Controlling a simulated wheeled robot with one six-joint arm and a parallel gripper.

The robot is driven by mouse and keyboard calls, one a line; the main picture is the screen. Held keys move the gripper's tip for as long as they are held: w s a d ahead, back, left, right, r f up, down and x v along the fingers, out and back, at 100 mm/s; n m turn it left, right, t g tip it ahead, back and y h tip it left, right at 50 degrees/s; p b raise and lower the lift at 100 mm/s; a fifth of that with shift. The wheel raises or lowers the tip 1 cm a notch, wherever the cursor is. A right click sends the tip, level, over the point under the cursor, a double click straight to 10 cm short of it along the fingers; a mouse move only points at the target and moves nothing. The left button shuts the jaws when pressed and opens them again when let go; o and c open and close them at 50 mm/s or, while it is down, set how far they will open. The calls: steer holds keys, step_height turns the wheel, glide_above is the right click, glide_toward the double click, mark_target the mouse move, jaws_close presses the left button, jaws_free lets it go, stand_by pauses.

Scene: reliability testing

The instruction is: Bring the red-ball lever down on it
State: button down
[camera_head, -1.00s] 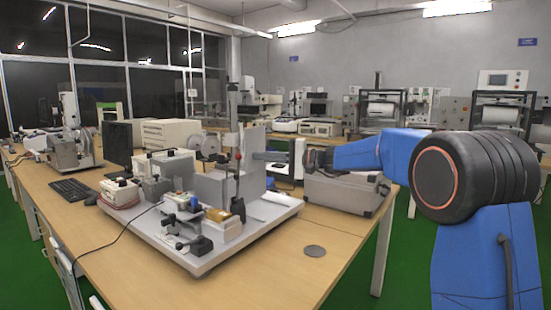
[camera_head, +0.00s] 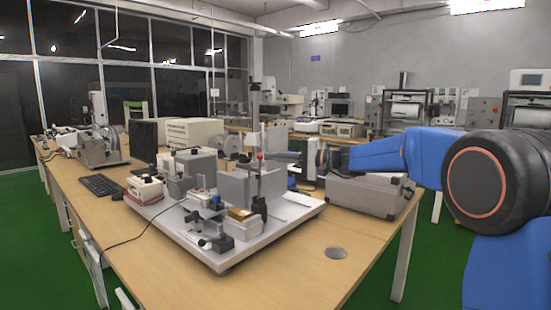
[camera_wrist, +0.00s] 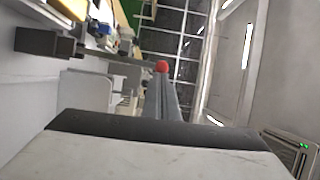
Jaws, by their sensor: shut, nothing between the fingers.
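The red ball (camera_head: 260,155) tops a thin upright lever on a bench-top fixture with a dark base (camera_head: 258,206). The ball also shows in the wrist view (camera_wrist: 162,67), just beyond my fingertips. My gripper (camera_head: 272,156) is shut and empty, reaching in from the right at about the ball's height. In the wrist view my gripper's fingers (camera_wrist: 164,90) point at the ball; I cannot tell whether they touch it. A brass-coloured block (camera_head: 241,214) sits left of the lever's base. The lower lever is partly hidden in the wrist view.
The fixture stands on a white base plate (camera_head: 222,262) on a wooden table (camera_head: 290,270). Grey upright plates (camera_head: 234,185) and a tall post (camera_head: 255,115) stand close to the lever. A grey metal case (camera_head: 362,195) lies below my arm. The table's front right is mostly clear.

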mark_target(261, 158)
steer(key=s+a+n, duration=0.1)
steer(key=s+a+n+h, duration=0.1)
steer(key=s, duration=0.1)
steer(key=s+a+n, duration=0.2)
steer(key=shift+s+r+h, duration=0.1)
steer(key=shift+r+h, duration=0.15)
steer(key=shift+h, duration=0.15)
steer(key=s+a+f+n+t+h, duration=0.1)
steer(key=s+a+f+n+h, duration=0.1)
steer(key=s+a+f+n, duration=0.2)
steer(key=s+a+f+n+t+h, duration=0.2)
steer(key=s+f+n, duration=0.3)
steer(key=f, duration=0.4)
steer(key=shift+s+a+t+h, duration=0.3)
steer(key=shift+s+a+h, duration=0.15)
steer(key=shift+a, duration=0.45)
steer(key=shift+s+f, duration=0.1)
